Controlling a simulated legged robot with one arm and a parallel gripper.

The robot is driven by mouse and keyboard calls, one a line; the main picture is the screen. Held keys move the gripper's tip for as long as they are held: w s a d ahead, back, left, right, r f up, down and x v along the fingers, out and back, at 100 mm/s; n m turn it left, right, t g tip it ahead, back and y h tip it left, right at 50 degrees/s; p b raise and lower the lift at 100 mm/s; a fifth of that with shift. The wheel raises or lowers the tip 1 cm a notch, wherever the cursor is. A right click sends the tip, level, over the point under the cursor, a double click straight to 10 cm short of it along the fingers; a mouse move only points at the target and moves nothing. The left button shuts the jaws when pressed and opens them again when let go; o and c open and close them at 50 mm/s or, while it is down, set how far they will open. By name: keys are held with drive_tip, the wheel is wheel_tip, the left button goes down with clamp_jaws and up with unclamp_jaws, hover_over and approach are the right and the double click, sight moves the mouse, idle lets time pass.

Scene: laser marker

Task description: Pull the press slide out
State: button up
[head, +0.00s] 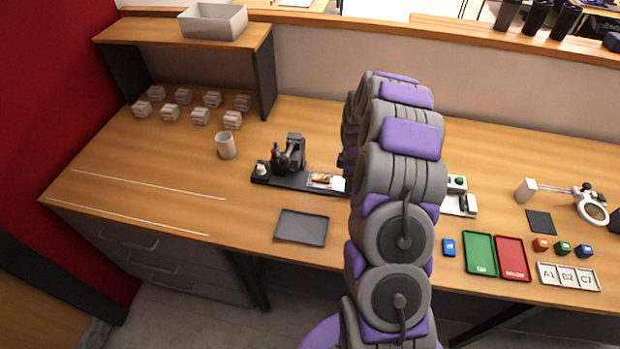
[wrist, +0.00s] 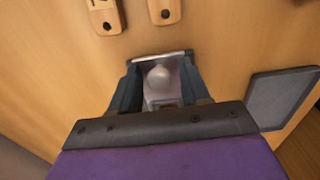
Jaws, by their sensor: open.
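In the wrist view my gripper (wrist: 158,88) is open, with one dark finger on each side of a pale metallic piece (wrist: 160,56). This piece has a rounded whitish knob and looks like the press slide, but I cannot tell for sure. I cannot tell whether the fingers touch it. In the head view my purple and grey arm hides the gripper and the part of the bench behind it. A dark press-like device (head: 292,153) stands on a black base left of my arm.
A grey tray (head: 302,227) lies in front of the black base. A white cup (head: 226,146) and several small blocks stand at the left. Green (head: 480,253) and red (head: 512,258) trays lie at the right. Two wooden tags (wrist: 104,16) show in the wrist view.

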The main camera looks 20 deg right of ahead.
drive_tip(key=shift+s+a+f, duration=0.25)
drive_tip(key=shift+s+f, duration=0.2)
drive_tip(key=shift+f, duration=0.15)
drive_tip(key=shift+w+d+r+p, duration=0.15)
drive_tip(key=shift+r+p, duration=0.2)
drive_tip(key=shift+r, duration=0.5)
drive_tip(key=shift+w+r+p, duration=0.2)
drive_tip(key=shift+r+p, duration=0.1)
drive_tip(key=shift+r, duration=0.6)
drive_tip(key=shift+w+d+r+p, duration=0.15)
drive_tip(key=shift+r+p, duration=0.2)
drive_tip(key=shift+r, duration=0.5)
drive_tip(key=shift+r+p, duration=0.4)
drive_tip(key=shift+r, duration=0.8)
